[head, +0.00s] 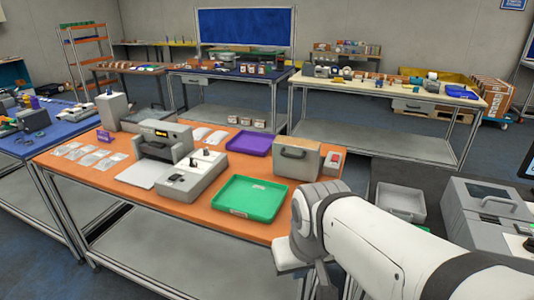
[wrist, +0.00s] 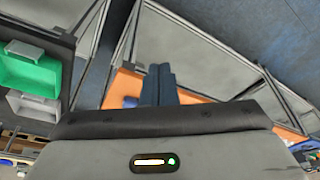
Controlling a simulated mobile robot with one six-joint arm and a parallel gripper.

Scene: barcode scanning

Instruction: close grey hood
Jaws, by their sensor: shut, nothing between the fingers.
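A grey box-shaped machine (head: 490,215) with a lid and a front handle stands at the right edge of the head view. On the orange table (head: 120,180), an upright tan-fronted grey box (head: 297,160) also has a dark handle. I cannot tell which of these bears the grey hood. My gripper shows in the wrist view, its dark fingers (wrist: 158,85) together and empty, with orange surface behind them. They touch neither handle in that view. In the head view my white arm reaches across the lower right, and the fingers are hidden.
A green tray (head: 250,198), a purple tray (head: 249,143), a grey printer-like device (head: 165,142) and a small grey unit (head: 192,177) stand on the orange table. A grey open bin (head: 402,200) sits left of the grey machine. Floor shows beyond the tables.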

